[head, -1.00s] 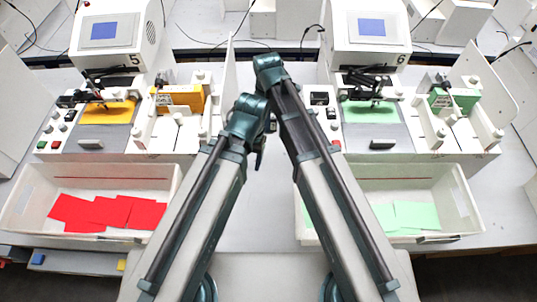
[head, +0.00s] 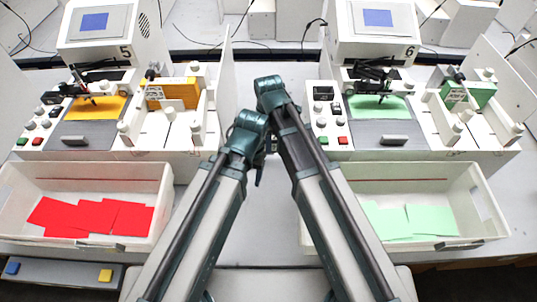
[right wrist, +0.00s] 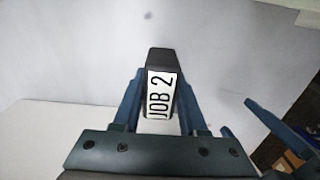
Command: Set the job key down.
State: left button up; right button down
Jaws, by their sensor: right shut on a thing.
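The job key (right wrist: 161,95) is a dark block with a white label reading "JOB 2". In the right wrist view it sits between the two blue fingers of my right gripper (right wrist: 160,76), which is shut on it. A pale grey surface shows behind it; I cannot tell whether the key touches it. In the head view the key is hidden, and the arms cross near the centre, covering most of both grippers. Blue fingers of my left gripper (right wrist: 265,138) show at the right of the right wrist view, apart with a gap between them.
Plotter station 5 (head: 77,145) stands left and station 6 (head: 360,150) right. In front are a tray (head: 150,180) with red cards and a tray (head: 465,180) with green cards. A panel with blue and yellow buttons (head: 60,270) is at lower left. Bare tabletop lies between the trays.

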pick_arm(q)
jog(key=shift+f, duration=0.15)
pick_arm(e)
jog(key=shift+f, duration=0.15)
pick_arm(q)
notch_tip(320, 180, down, 4)
jog(key=b, duration=0.3)
jog(key=shift+b, duration=0.4)
pick_arm(e)
notch_tip(320, 180, down, 4)
jog(key=shift+r, duration=0.2)
jog(key=shift+c, duration=2.2)
grip_release()
pick_arm(q)
notch_tip(320, 180, up, 12)
jog(key=p, duration=1.2)
jog(key=shift+r, duration=0.2)
pick_arm(e)
notch_tip(320, 180, up, 12)
